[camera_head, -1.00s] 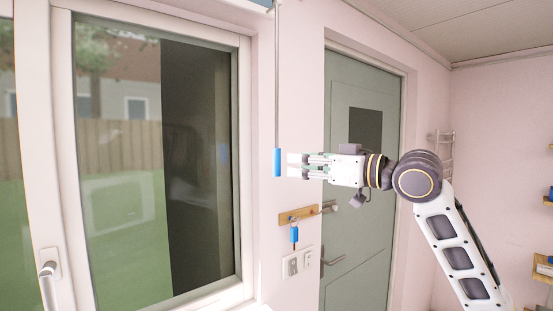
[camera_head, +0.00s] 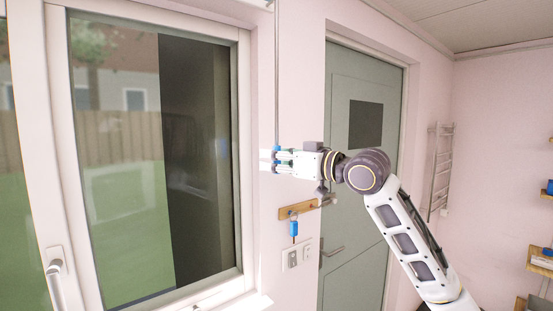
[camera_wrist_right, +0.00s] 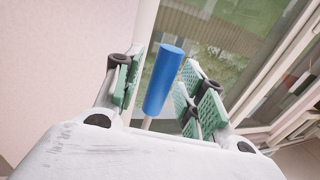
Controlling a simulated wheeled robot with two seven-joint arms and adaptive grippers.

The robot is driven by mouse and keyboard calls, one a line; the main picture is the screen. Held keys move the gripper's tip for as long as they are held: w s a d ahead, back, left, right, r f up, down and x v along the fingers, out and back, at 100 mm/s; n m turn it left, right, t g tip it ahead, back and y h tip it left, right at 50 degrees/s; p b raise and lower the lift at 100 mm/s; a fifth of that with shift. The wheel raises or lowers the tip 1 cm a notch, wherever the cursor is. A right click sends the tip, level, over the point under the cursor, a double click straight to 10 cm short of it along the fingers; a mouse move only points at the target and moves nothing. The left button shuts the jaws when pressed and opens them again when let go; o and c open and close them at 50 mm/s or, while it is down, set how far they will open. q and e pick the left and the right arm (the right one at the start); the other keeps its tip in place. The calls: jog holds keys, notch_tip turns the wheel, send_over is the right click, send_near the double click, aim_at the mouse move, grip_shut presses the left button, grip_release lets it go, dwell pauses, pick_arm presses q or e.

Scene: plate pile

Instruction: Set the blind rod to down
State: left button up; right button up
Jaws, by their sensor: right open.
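The blind rod (camera_head: 277,85) is a thin grey rod hanging down beside the window, with a blue handle at its lower end. My right gripper (camera_head: 264,160) is at the handle's height, with its fingers reaching left across it. In the right wrist view the blue handle (camera_wrist_right: 163,80) stands between the two green-padded fingers. The fingers are apart, with a clear gap on the left side; the right finger is close to the handle, and I cannot tell if it touches. Part of the handle is hidden by the gripper in the head view. My left gripper is not in view.
A wooden key rack (camera_head: 298,209) with a blue-tagged key (camera_head: 293,229) is on the wall below the gripper, above light switches (camera_head: 297,257). The window frame (camera_head: 246,160) is close on the left. A grey-green door (camera_head: 350,210) is behind my right arm.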

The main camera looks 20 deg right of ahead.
grip_shut()
jog(key=shift+f, duration=0.15)
